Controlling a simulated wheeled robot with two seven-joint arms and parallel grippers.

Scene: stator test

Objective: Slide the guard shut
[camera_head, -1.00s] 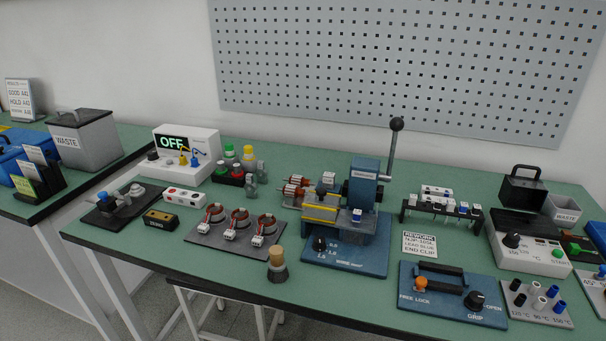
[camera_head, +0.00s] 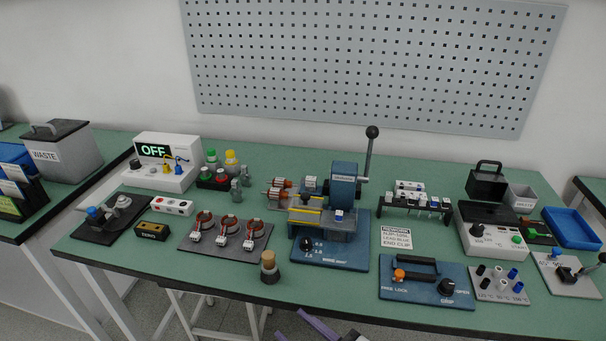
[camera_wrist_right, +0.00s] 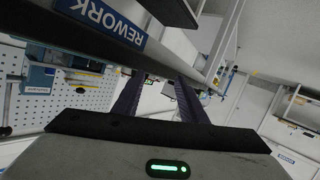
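The blue press (camera_head: 343,190) stands at the middle of the bench on a blue base, its black-knobbed lever upright. A yellow-edged piece (camera_head: 306,211) at the press's front left looks like the guard; I cannot tell how far open it is. My right gripper (camera_head: 289,322) shows at the bottom edge of the head view, in front of the bench and well short of the press. In the right wrist view its two dark purple fingers (camera_wrist_right: 160,77) are apart with nothing between them. My left gripper is not in view.
A cork-topped bottle (camera_head: 269,267) stands near the front edge, left of the press base. A blue FREE LOCK/OPEN plate (camera_head: 425,294) lies at front right. A dark mat with several coils (camera_head: 186,246) lies to the left. A REWORK-labelled edge (camera_wrist_right: 100,20) crosses the wrist view.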

